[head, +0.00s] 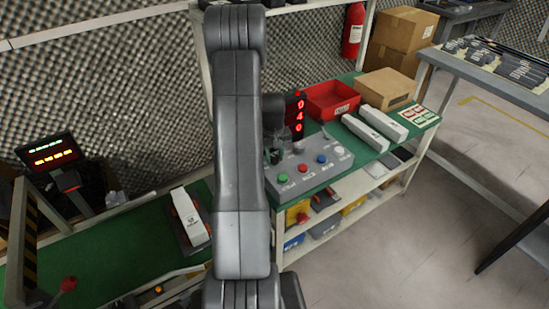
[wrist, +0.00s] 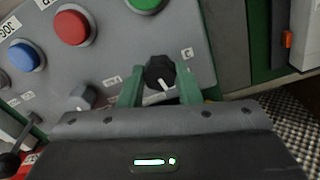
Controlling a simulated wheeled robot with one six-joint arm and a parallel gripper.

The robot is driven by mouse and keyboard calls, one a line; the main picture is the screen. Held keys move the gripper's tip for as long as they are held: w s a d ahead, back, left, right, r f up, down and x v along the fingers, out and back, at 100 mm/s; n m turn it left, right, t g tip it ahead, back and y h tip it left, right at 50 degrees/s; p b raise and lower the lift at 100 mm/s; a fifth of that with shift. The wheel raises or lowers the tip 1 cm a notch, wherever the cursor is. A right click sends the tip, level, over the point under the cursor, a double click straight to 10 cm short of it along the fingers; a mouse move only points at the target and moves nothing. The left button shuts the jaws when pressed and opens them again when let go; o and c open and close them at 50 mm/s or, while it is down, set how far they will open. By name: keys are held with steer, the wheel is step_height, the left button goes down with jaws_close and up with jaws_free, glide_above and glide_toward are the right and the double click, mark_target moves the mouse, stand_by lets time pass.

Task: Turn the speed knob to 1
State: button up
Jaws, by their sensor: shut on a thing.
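A grey control panel (head: 311,166) stands on the green bench, partly hidden by my arm. In the wrist view, a black knob (wrist: 159,70) with a white pointer line sits on the panel (wrist: 190,25). Its line points toward the bottom of the picture, slightly right. My gripper (wrist: 160,88) has its green fingers on either side of the knob and is shut on it. Small labels lie around it, too small to read surely, so I cannot tell which one is 1. A second, grey knob (wrist: 82,97) is to the left.
Green, red (wrist: 72,26) and blue (wrist: 26,57) buttons are on the panel close by. A red-digit display (head: 298,115) stands behind the panel. A red bin (head: 331,100), a cardboard box (head: 386,88) and white cartons (head: 384,123) are on the bench beyond.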

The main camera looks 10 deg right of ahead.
mark_target(273, 157)
steer(key=shift+m, duration=0.9)
steer(key=shift+w, duration=0.1)
steer(key=o, duration=1)
steer(key=shift+c, duration=0.2)
steer(key=shift+r, duration=0.1)
step_height(273, 157, up, 14)
steer(key=shift+a, duration=0.15)
steer(key=shift+f, duration=0.25)
